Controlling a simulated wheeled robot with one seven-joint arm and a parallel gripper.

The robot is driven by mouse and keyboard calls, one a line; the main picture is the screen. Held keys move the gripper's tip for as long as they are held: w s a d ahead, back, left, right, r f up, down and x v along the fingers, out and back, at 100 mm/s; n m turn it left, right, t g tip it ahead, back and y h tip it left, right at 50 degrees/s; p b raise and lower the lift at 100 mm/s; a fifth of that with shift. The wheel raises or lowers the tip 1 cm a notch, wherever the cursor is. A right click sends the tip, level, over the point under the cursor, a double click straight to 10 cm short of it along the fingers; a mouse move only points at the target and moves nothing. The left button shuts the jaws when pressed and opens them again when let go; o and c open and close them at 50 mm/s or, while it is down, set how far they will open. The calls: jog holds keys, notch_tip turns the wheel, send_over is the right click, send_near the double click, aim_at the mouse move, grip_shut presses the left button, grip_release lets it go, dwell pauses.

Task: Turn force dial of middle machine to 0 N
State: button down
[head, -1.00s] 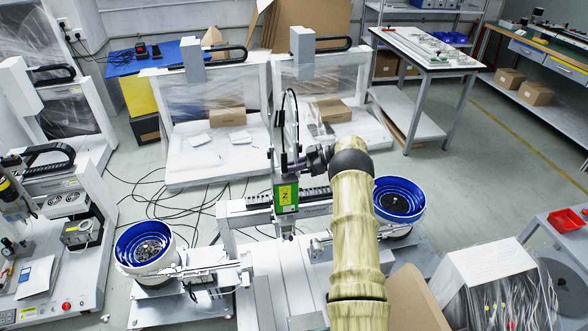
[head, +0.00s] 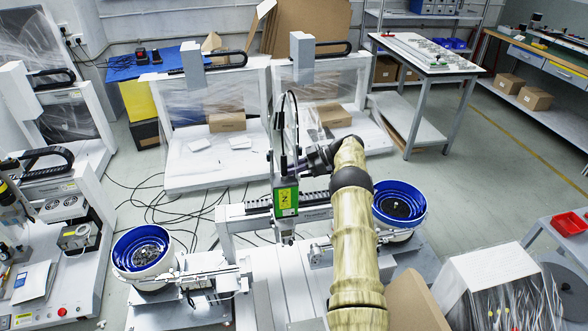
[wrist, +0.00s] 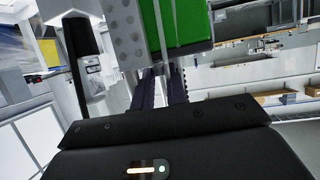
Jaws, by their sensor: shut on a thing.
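The middle machine is the white gantry with a green box marked Z (head: 286,198) on its upright head. In the head view my arm comes up from below and bends left, and my dark gripper (head: 288,166) meets the spindle just above the green box. In the wrist view my gripper's dark fingers (wrist: 163,86) reach forward beneath the green box (wrist: 182,25), close to a grey perforated plate (wrist: 128,30). The fingers are shut on a small part, which I take to be the force dial. The dial and its scale are hidden, so its setting cannot be read.
A blue-lined bowl feeder (head: 143,250) stands to the left of the gantry and another (head: 399,203) to the right, near my arm. A black cable loops above the spindle. Wrapped machines (head: 215,115) stand behind. The floor at right is partly open.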

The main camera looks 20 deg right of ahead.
jog(key=c, duration=1.4)
grip_release()
jog(key=shift+f, duration=0.1)
jog(key=b+v, duration=0.2)
jog(key=v, duration=0.5)
jog(key=shift+s, duration=0.15)
jog(key=shift+d+r, duration=0.1)
jog(key=shift+r, duration=0.1)
